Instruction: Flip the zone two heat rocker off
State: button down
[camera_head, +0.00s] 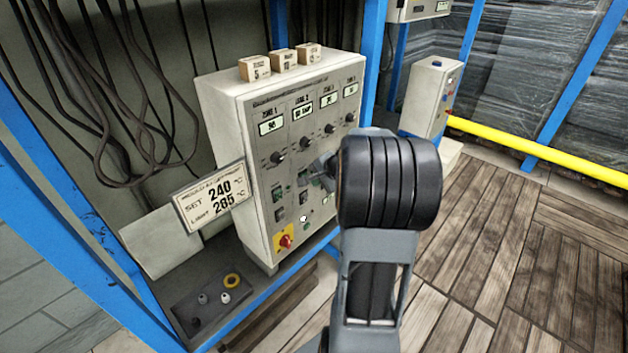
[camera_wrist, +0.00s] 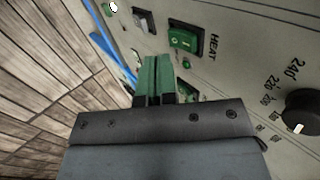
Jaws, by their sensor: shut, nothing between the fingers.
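The control cabinet (camera_head: 262,165) has several zone columns, each with a display and a knob above small switches. Zone two's column, with its knob (camera_head: 305,143), is second from the left; the small green-and-dark rocker (camera_head: 302,179) below it appears to be its heat rocker. My gripper (camera_wrist: 157,75) is shut and empty, its green fingertips close to the panel. In the wrist view a green rocker (camera_wrist: 185,40) marked HEAT lies just beyond the tips; its zone and position cannot be told. Contact is unclear. My arm hides the lower right panel in the head view.
A set/limit sign (camera_head: 213,195) sticks out from the cabinet's left edge. A red-and-yellow switch (camera_head: 284,240) is low on the panel. Three small blocks (camera_head: 283,61) stand on top. A yellow rail (camera_head: 540,147) runs at right above open wooden floor.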

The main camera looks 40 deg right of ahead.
jog(key=v, duration=1)
jog(key=shift+s+r+b, duration=0.25)
jog(key=shift+b, duration=0.1)
jog(key=shift+p, duration=0.45)
jog(key=shift+s+d+f+p, duration=0.1)
jog(key=shift+s+f+p, duration=0.05)
jog(key=shift+f+p, duration=0.5)
jog(key=shift+f, duration=0.1)
jog(key=w+r+p+x, duration=0.1)
jog(key=p+x, duration=0.1)
jog(key=x, duration=1.1)
jog(key=shift+w, duration=0.3)
